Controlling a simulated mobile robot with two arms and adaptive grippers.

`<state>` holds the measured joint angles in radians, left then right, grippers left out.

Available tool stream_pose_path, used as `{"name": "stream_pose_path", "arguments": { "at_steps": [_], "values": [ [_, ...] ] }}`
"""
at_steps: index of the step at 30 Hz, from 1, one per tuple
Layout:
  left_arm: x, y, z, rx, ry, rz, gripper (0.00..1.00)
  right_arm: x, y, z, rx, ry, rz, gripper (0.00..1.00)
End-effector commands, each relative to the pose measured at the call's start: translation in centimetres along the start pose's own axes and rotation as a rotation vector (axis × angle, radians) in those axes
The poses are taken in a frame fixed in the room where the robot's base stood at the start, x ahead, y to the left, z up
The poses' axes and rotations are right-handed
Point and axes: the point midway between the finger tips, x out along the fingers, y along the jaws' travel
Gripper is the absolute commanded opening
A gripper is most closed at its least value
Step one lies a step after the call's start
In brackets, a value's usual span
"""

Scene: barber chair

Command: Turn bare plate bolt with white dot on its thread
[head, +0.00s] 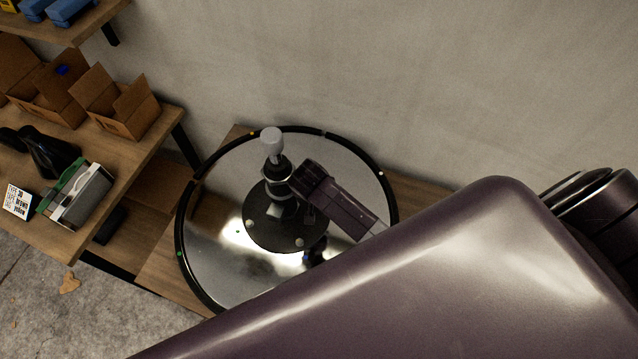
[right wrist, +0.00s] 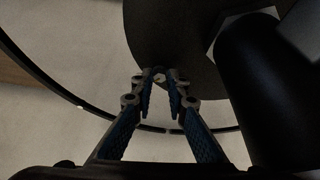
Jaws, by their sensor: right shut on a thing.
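A round black plate (head: 262,232) sits in the middle of the shiny chair base disc (head: 215,264). Two pale bolt heads show on the plate, a left one (head: 250,222) and a front one (head: 299,242). In the right wrist view my right gripper (right wrist: 160,84) has its blue-padded fingers closed together at the plate's edge, shut on a small pale bolt (right wrist: 159,76). I cannot make out a white dot on the held bolt's thread. My left gripper is not in view.
A dark column with a grey top (head: 271,140) rises from the plate, close beside my right wrist. The disc has a raised black rim (head: 181,226) with small coloured marks. A wooden shelf (head: 150,140) with open cardboard boxes (head: 118,104) stands left. A wall is behind.

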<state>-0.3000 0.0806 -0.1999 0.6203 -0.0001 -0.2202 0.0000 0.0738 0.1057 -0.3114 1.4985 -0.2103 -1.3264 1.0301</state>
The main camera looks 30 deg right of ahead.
Motion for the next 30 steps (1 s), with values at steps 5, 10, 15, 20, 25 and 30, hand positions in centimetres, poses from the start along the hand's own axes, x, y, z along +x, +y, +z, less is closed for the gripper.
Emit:
{"name": "stream_pose_path", "arguments": {
  "at_steps": [5, 10, 15, 20, 25, 30],
  "values": [
    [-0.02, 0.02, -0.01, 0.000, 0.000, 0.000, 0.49, -0.12, -0.09, -0.42, 0.010, 0.009, 0.001, 0.00],
    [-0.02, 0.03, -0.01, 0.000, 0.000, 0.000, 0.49, -0.12, -0.09, -0.44, 0.010, 0.009, 0.001, 0.00],
    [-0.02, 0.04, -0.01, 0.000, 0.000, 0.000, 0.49, -0.12, -0.09, -0.44, 0.009, 0.009, 0.001, 0.20],
    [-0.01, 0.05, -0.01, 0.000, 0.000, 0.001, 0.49, -0.07, -0.06, -0.27, 0.008, 0.006, 0.002, 0.31],
    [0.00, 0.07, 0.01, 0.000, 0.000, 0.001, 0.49, -0.04, -0.05, -0.16, 0.008, 0.003, 0.002, 0.31],
    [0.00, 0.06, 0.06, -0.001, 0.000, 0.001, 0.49, -0.63, -0.11, -0.12, 0.007, 0.003, 0.001, 0.31]
  ]
}}
